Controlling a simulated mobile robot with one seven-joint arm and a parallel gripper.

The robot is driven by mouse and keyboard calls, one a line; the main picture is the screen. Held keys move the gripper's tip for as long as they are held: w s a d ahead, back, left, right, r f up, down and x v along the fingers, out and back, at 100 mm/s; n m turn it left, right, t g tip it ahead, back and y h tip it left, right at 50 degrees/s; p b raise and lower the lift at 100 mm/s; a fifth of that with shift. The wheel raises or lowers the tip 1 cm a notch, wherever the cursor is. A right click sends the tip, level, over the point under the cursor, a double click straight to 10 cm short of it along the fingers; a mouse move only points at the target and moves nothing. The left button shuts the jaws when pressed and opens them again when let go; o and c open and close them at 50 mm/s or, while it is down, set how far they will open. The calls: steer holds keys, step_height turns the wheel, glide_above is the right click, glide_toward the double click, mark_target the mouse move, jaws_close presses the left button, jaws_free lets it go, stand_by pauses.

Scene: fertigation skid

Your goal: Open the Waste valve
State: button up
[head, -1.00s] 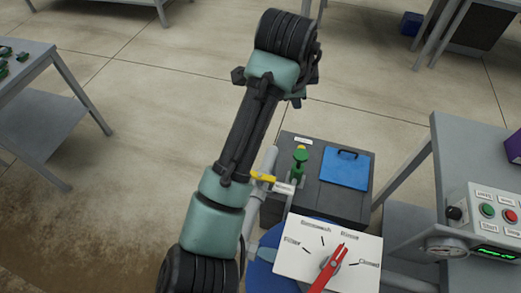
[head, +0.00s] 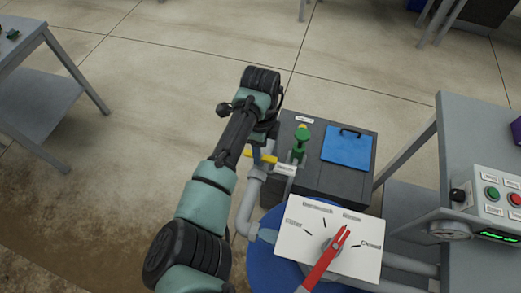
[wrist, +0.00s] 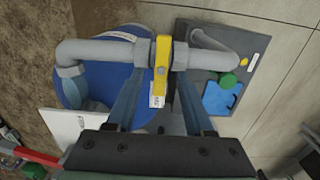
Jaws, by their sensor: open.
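A yellow lever handle (head: 262,158) sits on a grey pipe beside the blue tank; it also shows in the wrist view (wrist: 162,62). There it lies crosswise to the pipe (wrist: 97,50). A small white tag (wrist: 157,95) hangs by the lever, its text too small to read, so I cannot confirm that this is the Waste valve. My gripper (wrist: 160,72) is open, with one finger on each side of the lever in the picture. I cannot tell how far above the lever the fingertips are. In the head view my arm hides most of the gripper.
A blue tank (head: 262,275) carries a white dial plate (head: 290,240) with a red selector handle (head: 325,262). A dark box (head: 345,187) with a green-and-yellow fitting (head: 301,142) and blue pad (head: 347,150) stands behind. A grey bench (head: 455,130) with a control panel is at right.

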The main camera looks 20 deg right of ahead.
steer(key=shift+f, duration=1.1)
jaws_close()
